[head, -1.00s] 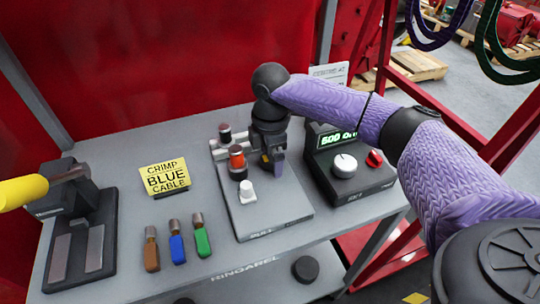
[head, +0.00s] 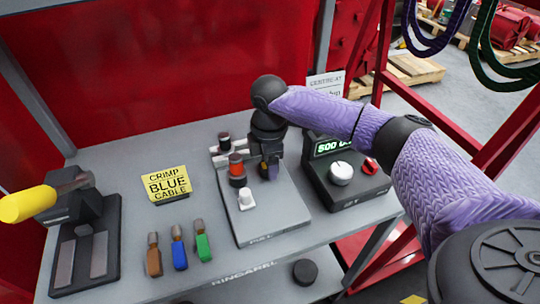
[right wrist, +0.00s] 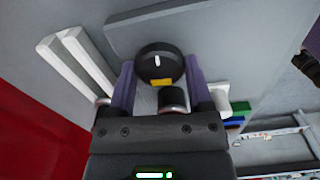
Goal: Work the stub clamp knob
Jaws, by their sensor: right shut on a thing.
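The right gripper (head: 268,172) reaches down onto the grey plate on the bench. In the right wrist view, its purple fingers (right wrist: 160,88) are shut on a round black knob (right wrist: 158,62) with a white mark and a yellow patch. In the head view, my gripper mostly hides this knob. A red-orange post with a dark base (head: 236,165) and a white knob (head: 246,200) stand on the plate, to the left of my gripper. My left gripper is not in view.
A dial box (head: 350,195) with a green display stands right of the grey plate (head: 270,220). A yellow sign (head: 166,184) reads "CRIMP BLUE CABLE". Brown, blue (head: 179,255) and green tools lie in front. A press with a yellow handle (head: 25,205) is at left.

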